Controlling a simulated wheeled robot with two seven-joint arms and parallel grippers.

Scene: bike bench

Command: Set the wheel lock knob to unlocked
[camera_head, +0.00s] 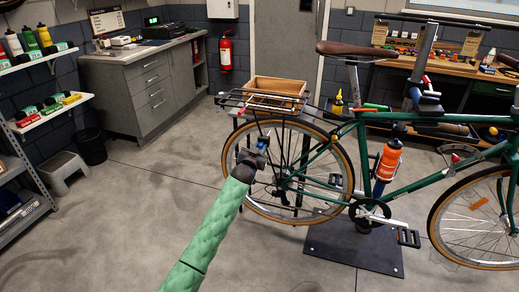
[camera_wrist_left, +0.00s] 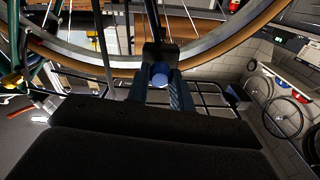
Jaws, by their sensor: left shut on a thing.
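My left gripper (camera_head: 258,153) reaches in on the green-sleeved arm to the left side of the bike's rear wheel (camera_head: 339,193). It is shut on a small blue round knob, which appears to be the wheel lock knob (camera_wrist_left: 159,75), seen between the dark fingers in the left wrist view. The wheel's tan tyre (camera_wrist_left: 215,38) passes just behind the fingertips there. In the head view the fingers mostly cover the knob, and its setting cannot be read. My right gripper is in neither view.
The green bike stands on a work stand with a dark base plate (camera_head: 350,250). A rear rack with a wooden crate (camera_head: 275,88) sits above the wheel. An orange bottle (camera_head: 388,160) is on the frame.

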